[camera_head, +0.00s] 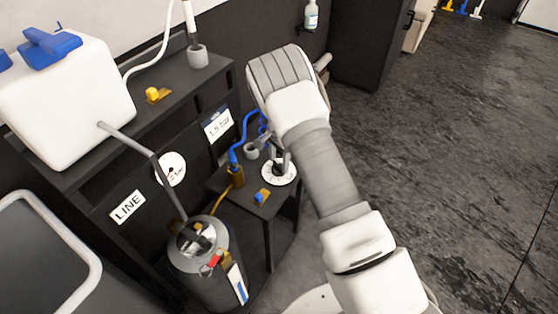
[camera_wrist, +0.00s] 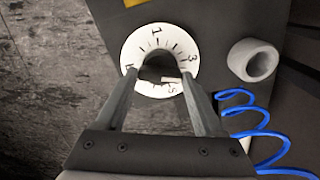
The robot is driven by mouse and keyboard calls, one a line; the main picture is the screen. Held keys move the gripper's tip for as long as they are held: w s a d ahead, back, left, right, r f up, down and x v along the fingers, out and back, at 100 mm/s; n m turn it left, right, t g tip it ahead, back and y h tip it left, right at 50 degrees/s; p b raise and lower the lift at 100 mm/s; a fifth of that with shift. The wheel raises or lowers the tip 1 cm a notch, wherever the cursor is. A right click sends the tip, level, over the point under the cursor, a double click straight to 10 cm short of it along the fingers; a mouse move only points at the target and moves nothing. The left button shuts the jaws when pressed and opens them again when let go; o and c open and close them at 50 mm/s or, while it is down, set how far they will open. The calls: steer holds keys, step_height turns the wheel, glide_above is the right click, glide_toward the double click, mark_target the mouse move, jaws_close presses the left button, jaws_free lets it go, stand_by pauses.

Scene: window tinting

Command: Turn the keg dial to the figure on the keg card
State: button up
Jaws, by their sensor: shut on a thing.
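The dial is a white disc (camera_head: 280,180) on a low black stand beside the cabinet. In the wrist view the dial face (camera_wrist: 135,47) shows figures including 1, 3 and 5. A dark knob (camera_wrist: 158,67) stands at its middle. My gripper (camera_head: 281,160) reaches down over the dial. In the wrist view my gripper (camera_wrist: 159,74) has its two fingers on either side of the knob, shut on it. I cannot tell where the knob points. A white card (camera_head: 217,124) on the cabinet front seems to read "1.5 bar"; its small print is unclear.
A LINE label (camera_head: 127,206) and a round gauge (camera_head: 171,169) are on the cabinet (camera_head: 90,200). A dark keg (camera_head: 207,281) stands in front. A grey cup (camera_wrist: 252,61) and coiled blue hose (camera_wrist: 250,115) sit close to the dial. The floor at right is clear.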

steer(key=shift+c, duration=1.1)
steer(key=shift+n, duration=0.3)
steer(key=n+b, duration=0.1)
steer(key=n, duration=0.1)
steer(key=shift+n, duration=0.4)
steer(key=n+b, duration=0.1)
steer(key=n, duration=0.3)
steer(key=n+b, duration=0.1)
steer(key=n, duration=0.4)
steer(key=shift+n+b, duration=0.35)
steer(key=shift+n, duration=1.35)
